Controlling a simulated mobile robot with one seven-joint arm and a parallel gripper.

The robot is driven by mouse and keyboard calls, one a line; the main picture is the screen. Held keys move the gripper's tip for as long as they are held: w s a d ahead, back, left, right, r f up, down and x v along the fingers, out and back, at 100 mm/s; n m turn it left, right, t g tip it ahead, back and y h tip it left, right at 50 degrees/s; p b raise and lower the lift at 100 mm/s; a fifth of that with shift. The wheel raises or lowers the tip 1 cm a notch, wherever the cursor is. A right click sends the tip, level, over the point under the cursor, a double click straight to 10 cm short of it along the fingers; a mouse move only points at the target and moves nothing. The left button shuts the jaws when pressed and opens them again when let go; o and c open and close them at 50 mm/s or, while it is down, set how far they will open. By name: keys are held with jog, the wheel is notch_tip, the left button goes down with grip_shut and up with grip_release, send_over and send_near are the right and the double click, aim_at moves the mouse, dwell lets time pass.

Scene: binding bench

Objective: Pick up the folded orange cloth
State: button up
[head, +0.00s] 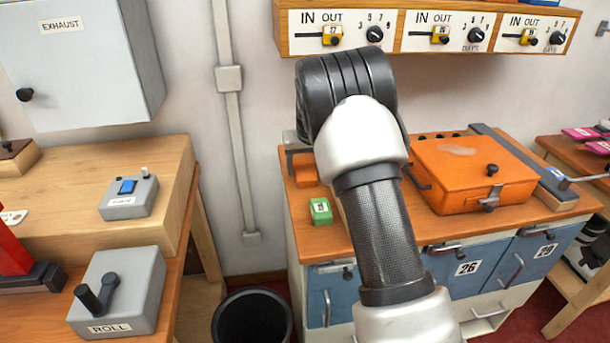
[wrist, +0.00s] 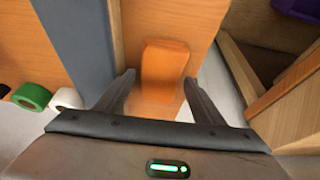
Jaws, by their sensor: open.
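The folded orange cloth (wrist: 165,68) lies on a wooden surface in the middle of the wrist view. My gripper (wrist: 159,78) is open, with one finger to the left of the cloth's near part and one to the right. Nothing is clamped between the fingers, and I cannot tell how high they are above the surface. In the head view an orange patch that looks like the cloth (head: 306,172) shows at the left end of the cabinet top, partly hidden by my arm. The gripper's fingers are hidden there.
A green block (head: 321,211) stands in front of the cloth. An orange lidded box (head: 472,172) sits on the right of the cabinet top. A switch shelf (head: 420,45) hangs above. The wrist view shows a grey strip (wrist: 75,50) and a green roll (wrist: 32,96) at left.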

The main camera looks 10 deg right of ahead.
aim_at(307, 171)
jog(key=shift+w+f, duration=0.1)
jog(key=shift+f, duration=0.2)
jog(key=c, duration=0.8)
jog(key=shift+r, duration=0.15)
notch_tip(307, 171, up, 10)
jog(key=shift+f+p, duration=0.1)
jog(key=shift+p, duration=0.75)
jog(key=shift+o, duration=1.2)
jog(key=shift+c, duration=0.6)
jog(key=shift+d, duration=0.15)
